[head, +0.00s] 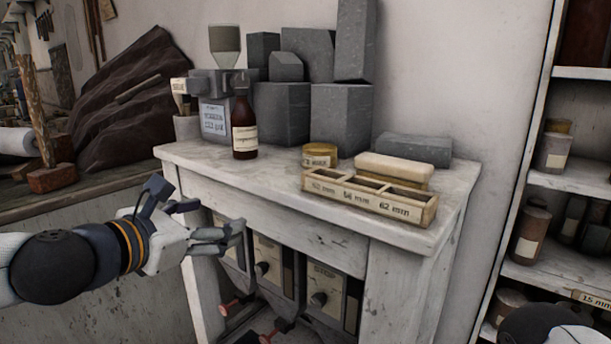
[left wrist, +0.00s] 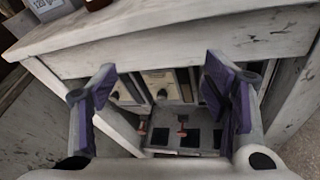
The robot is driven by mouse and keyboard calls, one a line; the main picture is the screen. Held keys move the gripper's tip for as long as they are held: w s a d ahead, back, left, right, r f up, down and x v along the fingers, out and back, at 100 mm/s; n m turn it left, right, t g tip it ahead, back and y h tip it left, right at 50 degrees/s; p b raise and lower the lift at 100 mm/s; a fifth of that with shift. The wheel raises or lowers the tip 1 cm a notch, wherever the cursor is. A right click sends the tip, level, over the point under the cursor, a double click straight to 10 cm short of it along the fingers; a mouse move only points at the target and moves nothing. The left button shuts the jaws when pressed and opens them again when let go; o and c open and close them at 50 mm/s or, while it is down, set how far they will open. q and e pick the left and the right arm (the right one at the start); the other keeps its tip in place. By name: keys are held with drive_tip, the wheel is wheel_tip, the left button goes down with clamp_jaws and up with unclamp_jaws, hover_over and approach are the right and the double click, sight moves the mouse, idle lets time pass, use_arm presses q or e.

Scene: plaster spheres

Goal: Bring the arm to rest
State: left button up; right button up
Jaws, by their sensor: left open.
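My left arm (head: 70,262) comes in from the left in the head view. Its gripper (head: 214,217) is open and empty, in front of the left part of the white table (head: 200,157), a little below the tabletop edge. In the left wrist view the two purple-padded fingers (left wrist: 163,92) are spread wide with nothing between them. Beyond them are the table's front rail and the hoppers below it. My right gripper is not in view; a dark rounded part of my right arm shows at the bottom right of the head view.
On the tabletop stand a wooden tray (head: 362,210) with size-marked compartments, a pale block (head: 394,169), a yellow tin (head: 319,155), a brown bottle (head: 244,127) and grey stone blocks (head: 342,115). Hoppers (head: 267,258) hang beneath. A shelf (head: 560,178) stands at right.

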use_arm(q)
drive_tip(key=s+d+f+m+g, duration=0.3)
drive_tip(key=s+d+f+m, duration=0.15)
drive_tip(key=f, duration=0.55)
drive_tip(key=s+d+f+m+g, duration=0.35)
drive_tip(key=s+f, duration=0.25)
drive_tip(key=f, duration=0.4)
drive_tip(key=s+f+m+g+y+p, duration=0.1)
drive_tip(key=s+f+m+g, duration=0.4)
drive_tip(key=s+f, duration=0.65)
drive_tip(key=s+a+f+m+g+y, duration=0.1)
drive_tip(key=s+a+m, duration=0.4)
drive_tip(key=s, duration=0.3)
drive_tip(key=s+a+f+m+g+y+p, duration=0.1)
drive_tip(key=s+a+m, duration=0.3)
drive_tip(key=s, duration=0.4)
drive_tip(key=s+a+f+m+g+y, duration=0.3)
drive_tip(key=s+a+m, duration=0.2)
drive_tip(key=s, duration=0.4)
drive_tip(key=shift+a+m, duration=0.3)
drive_tip(key=shift+a, duration=0.05)
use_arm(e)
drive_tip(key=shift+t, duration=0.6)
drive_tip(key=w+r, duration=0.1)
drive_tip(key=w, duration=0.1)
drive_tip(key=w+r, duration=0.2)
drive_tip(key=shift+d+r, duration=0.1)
